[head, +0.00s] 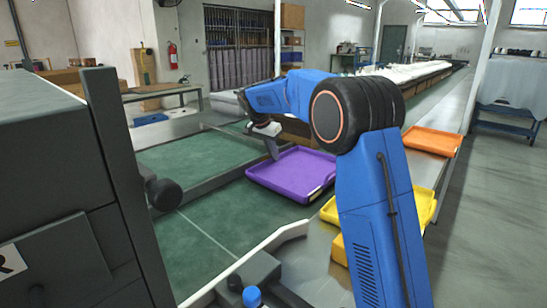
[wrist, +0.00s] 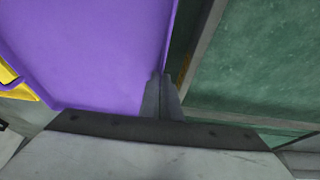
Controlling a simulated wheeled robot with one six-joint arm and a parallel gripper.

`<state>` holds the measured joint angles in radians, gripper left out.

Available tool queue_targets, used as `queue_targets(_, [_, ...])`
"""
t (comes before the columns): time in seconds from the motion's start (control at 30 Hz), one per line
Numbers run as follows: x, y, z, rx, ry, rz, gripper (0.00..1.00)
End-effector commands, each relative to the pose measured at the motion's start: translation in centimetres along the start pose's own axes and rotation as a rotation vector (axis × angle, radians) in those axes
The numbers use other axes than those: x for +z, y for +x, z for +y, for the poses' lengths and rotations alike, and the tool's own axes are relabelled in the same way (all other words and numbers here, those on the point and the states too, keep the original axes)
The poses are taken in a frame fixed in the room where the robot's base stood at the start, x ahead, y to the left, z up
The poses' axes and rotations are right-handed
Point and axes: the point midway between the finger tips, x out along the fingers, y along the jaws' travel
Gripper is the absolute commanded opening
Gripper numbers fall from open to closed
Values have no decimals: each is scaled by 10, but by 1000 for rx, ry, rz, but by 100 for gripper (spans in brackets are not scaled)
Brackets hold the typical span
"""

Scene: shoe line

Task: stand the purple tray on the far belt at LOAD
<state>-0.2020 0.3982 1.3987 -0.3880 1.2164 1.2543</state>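The purple tray (head: 290,176) is a shallow, open tray near the middle of the head view, over the right side of the near green belt (head: 215,215). It looks roughly level and empty; I cannot tell whether it touches the belt. My gripper (head: 272,150) points down at its far left wall. In the wrist view, the gripper fingers (wrist: 162,97) are close together on the wall of the purple tray (wrist: 85,50), one finger on each side. The far green belt (head: 190,155) lies beyond a dark rail and looks bare there. I see no LOAD mark.
Yellow trays (head: 420,208) sit on the metal surface at right, partly behind my arm. An orange tray (head: 432,141) lies farther along it. A dark rail (head: 215,180) separates the two green belts. A large grey machine (head: 55,150) fills the left foreground.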

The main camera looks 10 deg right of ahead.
Motion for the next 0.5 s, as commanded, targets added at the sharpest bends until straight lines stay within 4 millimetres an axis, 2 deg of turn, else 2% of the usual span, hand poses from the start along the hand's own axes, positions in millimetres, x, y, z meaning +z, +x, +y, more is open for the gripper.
queue_targets(0.1, [4, 10, 0, 1, 0, 0, 0])
queue_targets(0.47, [6, 13, 0, 0, 0, 0, 0])
queue_targets(0.5, [6, 13, 0, 0, 0, 0, 13])
